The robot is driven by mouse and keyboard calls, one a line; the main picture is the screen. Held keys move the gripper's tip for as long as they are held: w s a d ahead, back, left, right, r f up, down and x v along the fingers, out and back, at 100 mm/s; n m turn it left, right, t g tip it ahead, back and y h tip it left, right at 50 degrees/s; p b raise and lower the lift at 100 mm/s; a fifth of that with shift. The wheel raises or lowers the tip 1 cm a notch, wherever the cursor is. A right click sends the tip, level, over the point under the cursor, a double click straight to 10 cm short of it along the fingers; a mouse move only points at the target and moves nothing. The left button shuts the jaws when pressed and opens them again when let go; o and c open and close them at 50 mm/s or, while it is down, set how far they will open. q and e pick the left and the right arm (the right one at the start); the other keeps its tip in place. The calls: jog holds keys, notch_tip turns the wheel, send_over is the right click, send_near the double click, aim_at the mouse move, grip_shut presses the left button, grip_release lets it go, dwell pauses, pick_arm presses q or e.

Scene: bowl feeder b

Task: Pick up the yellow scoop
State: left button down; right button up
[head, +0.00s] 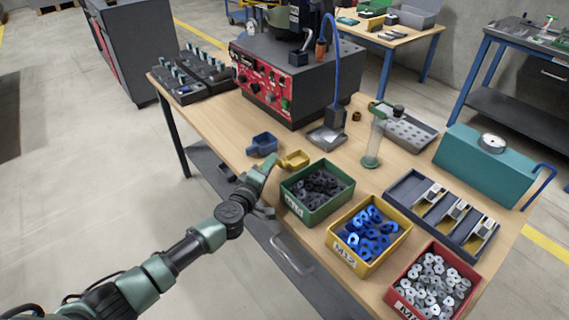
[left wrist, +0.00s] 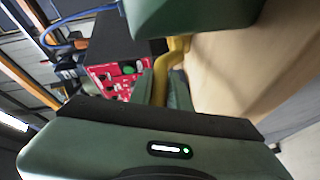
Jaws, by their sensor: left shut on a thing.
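The yellow scoop (head: 295,159) lies at the table's front edge, beside the green bin, in the head view. My left gripper (head: 268,168) reaches in from the lower left and is shut on the scoop's handle. In the left wrist view the yellow handle of the scoop (left wrist: 171,68) runs between the fingers of the gripper (left wrist: 163,88). I cannot tell whether the scoop is touching the table. My right gripper is not in view.
The red-fronted feeder box (head: 262,84) stands behind.

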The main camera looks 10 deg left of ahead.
pick_arm(q)
notch_tip(320, 180, up, 20)
jog(key=p, duration=1)
dwell(0.7)
jog(key=shift+p, duration=0.35)
